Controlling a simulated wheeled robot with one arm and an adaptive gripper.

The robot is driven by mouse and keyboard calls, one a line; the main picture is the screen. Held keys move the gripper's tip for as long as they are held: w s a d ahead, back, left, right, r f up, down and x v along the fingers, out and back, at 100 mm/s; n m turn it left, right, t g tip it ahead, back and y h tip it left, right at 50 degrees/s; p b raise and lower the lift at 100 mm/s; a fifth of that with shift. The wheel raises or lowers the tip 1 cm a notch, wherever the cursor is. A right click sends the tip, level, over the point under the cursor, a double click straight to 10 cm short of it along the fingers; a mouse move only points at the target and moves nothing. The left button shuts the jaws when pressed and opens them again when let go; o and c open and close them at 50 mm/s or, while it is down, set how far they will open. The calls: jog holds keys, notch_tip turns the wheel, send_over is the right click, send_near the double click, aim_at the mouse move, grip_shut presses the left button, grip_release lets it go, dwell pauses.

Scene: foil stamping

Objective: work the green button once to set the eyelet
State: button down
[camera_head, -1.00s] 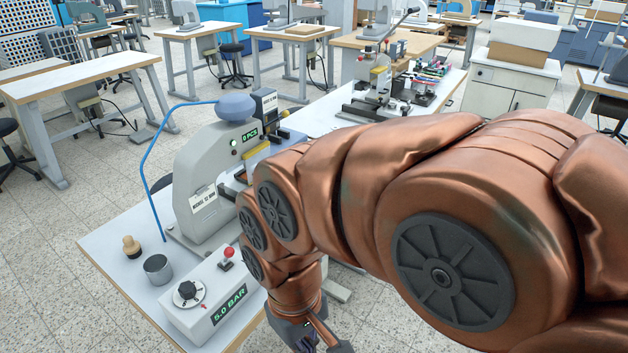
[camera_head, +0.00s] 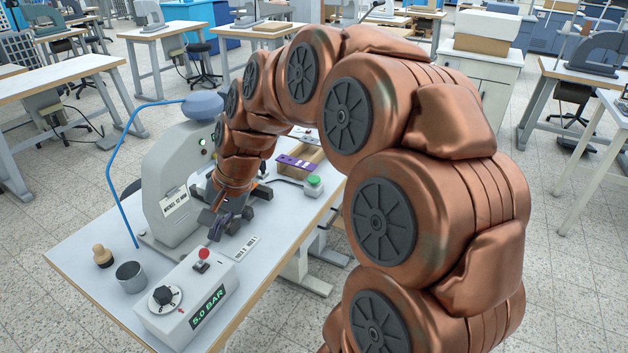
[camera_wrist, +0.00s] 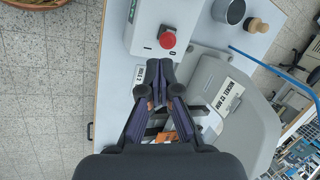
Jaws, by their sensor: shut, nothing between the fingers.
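The green button (camera_head: 314,181) sits on a small grey box on the table, right of the press, in the head view. I do not see it in the wrist view. The eyelet press (camera_head: 172,170) is a grey C-shaped machine with a blue-grey dome on top. My gripper (camera_head: 218,238) is shut and empty, low in front of the press and left of the green button, apart from it. In the wrist view my gripper (camera_wrist: 160,68) has its fingertips together near the control box. My arm hides part of the press front.
A control box (camera_head: 188,297) with a red lever, a dial and a "5.0 BAR" display stands at the front. A metal cup (camera_head: 131,277) and a wooden-handled tool (camera_head: 102,256) are at the left. A wooden tray (camera_head: 301,160) with a purple item lies behind the button.

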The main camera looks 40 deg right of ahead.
jog(key=w+d+m+t, duration=0.2)
jog(key=w+d+m, duration=0.2)
jog(key=w+d, duration=0.3)
jog(key=m+t+h, duration=0.4)
jog(key=m, duration=0.9)
send_over(315, 180)
notch_tip(315, 180, down, 2)
jog(key=shift+f+b, duration=0.25)
jog(key=shift+b, duration=0.2)
notch_tip(315, 180, down, 6)
jog(key=b, duration=0.5)
jog(key=shift+f+b, duration=0.2)
jog(key=shift+b, duration=0.2)
jog(key=shift+f, duration=1.2)
